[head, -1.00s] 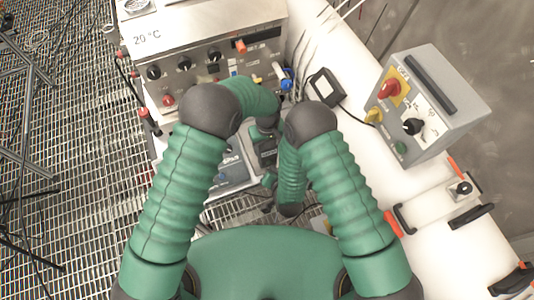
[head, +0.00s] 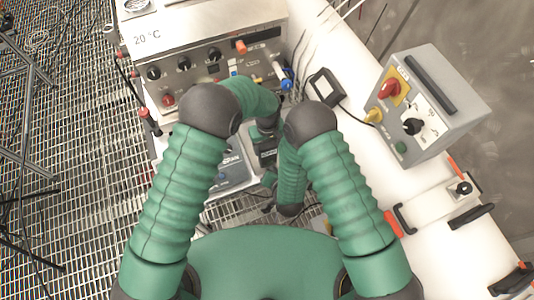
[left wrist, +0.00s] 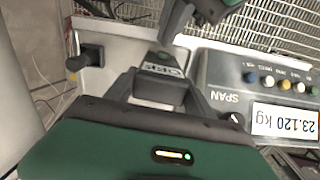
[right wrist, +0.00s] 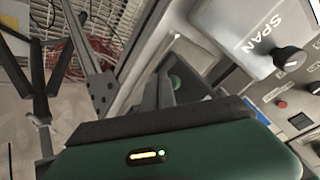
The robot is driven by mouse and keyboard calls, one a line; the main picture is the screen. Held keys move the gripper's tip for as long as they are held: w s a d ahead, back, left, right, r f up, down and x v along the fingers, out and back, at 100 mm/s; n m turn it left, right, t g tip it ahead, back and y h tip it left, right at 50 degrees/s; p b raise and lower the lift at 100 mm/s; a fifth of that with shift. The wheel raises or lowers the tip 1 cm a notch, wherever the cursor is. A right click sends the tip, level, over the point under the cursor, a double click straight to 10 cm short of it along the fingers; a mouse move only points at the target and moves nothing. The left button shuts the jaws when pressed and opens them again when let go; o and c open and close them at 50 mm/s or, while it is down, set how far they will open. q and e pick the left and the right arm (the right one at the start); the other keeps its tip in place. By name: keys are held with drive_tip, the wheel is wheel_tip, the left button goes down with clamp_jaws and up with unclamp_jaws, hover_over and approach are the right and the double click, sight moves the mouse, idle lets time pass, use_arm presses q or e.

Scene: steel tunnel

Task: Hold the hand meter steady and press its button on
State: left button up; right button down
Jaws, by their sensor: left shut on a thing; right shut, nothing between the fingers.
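The hand meter (left wrist: 160,78), a small dark grey box with a pale lettered label, sits between the fingers of my left gripper (left wrist: 158,92) in the left wrist view. My left gripper is shut on it. In the head view the meter (head: 267,148) is small and partly hidden by my arms. My right gripper (right wrist: 168,92) is shut and empty in the right wrist view. Part of my right arm shows close to the meter at the top of the left wrist view.
A SPAN scale (left wrist: 215,75) reading 23.120 kg is beside the meter. A steel control panel (head: 210,62) marked 20 °C stands behind. A grey switch box (head: 440,100) with red and black knobs stands at right on the white surface. Grating floor lies at left.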

use_arm(q)
drive_tip(key=shift+s, duration=0.15)
use_arm(e)
drive_tip(key=shift+w+a, duration=0.15)
drive_tip(key=shift+w, duration=0.2)
use_arm(q)
drive_tip(key=shift+f, duration=0.1)
use_arm(e)
drive_tip(key=shift+s, duration=0.4)
drive_tip(key=s+d, duration=0.2)
drive_tip(key=s, duration=0.3)
drive_tip(key=shift+s+d, duration=0.15)
drive_tip(key=shift+s, duration=0.25)
use_arm(q)
drive_tip(key=o, duration=1.6)
